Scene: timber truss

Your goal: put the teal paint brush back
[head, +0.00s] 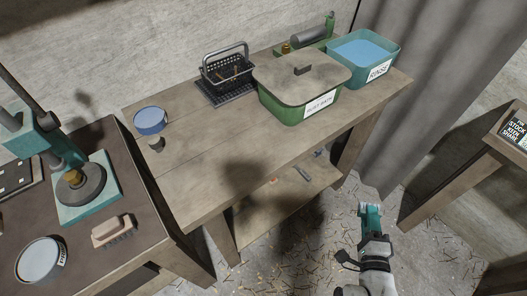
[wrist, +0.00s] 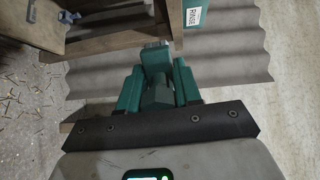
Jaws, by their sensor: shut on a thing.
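My gripper (head: 371,222) is over the floor in front of the workbench, at the lower right of the head view. In the wrist view my gripper (wrist: 158,88) is shut on a dark teal thing, which I take to be the teal paint brush (wrist: 156,98). Its pale grey end points away from my wrist, past the fingertips. In the head view the pale tip of the paint brush (head: 370,207) shows just beyond the jaws. The rest of it is hard to tell from the teal fingers.
The wooden workbench (head: 200,185) bears a lidded green rust bath tub (head: 285,105), a rinse tub (head: 350,72), a black wire basket (head: 228,75) and a blue-topped tin (head: 150,122). A dark table with a press (head: 82,190) is left. A table with a sign (head: 515,130) is right.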

